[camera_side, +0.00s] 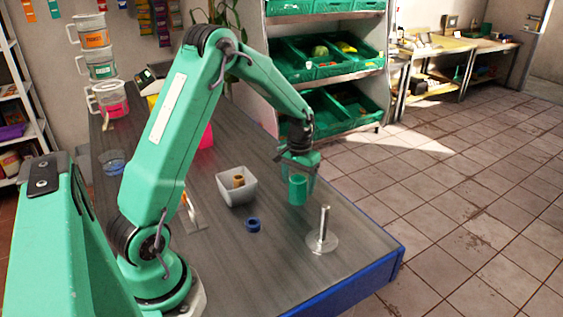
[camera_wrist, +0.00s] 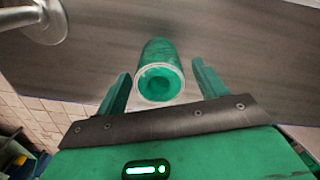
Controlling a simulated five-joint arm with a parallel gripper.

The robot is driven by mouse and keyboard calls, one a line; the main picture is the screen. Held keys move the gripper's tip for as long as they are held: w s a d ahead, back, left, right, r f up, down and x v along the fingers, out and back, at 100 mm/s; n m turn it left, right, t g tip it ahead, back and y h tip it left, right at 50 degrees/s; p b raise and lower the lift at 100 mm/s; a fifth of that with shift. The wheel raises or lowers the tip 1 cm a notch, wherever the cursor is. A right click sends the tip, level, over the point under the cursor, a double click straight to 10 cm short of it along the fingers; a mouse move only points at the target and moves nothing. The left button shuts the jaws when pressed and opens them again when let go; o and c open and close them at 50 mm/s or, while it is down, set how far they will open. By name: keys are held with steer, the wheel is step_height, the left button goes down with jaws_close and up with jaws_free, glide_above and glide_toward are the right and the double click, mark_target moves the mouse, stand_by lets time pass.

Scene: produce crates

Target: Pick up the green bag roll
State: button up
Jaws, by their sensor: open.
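The green bag roll (camera_side: 297,190) stands upright on the table near its right side, below my gripper (camera_side: 297,170). In the wrist view the roll (camera_wrist: 160,72) shows its round open end, with a pale rim, toward the camera. My gripper (camera_wrist: 158,95) is open, with one green finger on each side of the roll's near end. Gaps show between the roll and both fingers in the wrist view. Whether the fingertips reach down beside the roll or stay above it is hard to tell.
A metal spindle on a round base (camera_side: 323,240) stands close by, to the front right. A blue ring (camera_side: 253,225) lies to the left. A white square bowl (camera_side: 236,190) holds a tan roll (camera_side: 239,181). The table's blue edge (camera_side: 365,282) is nearby.

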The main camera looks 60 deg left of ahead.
steer(key=shift+f, duration=1.1)
steer(key=shift+c, duration=0.2)
steer(key=c, duration=1.1)
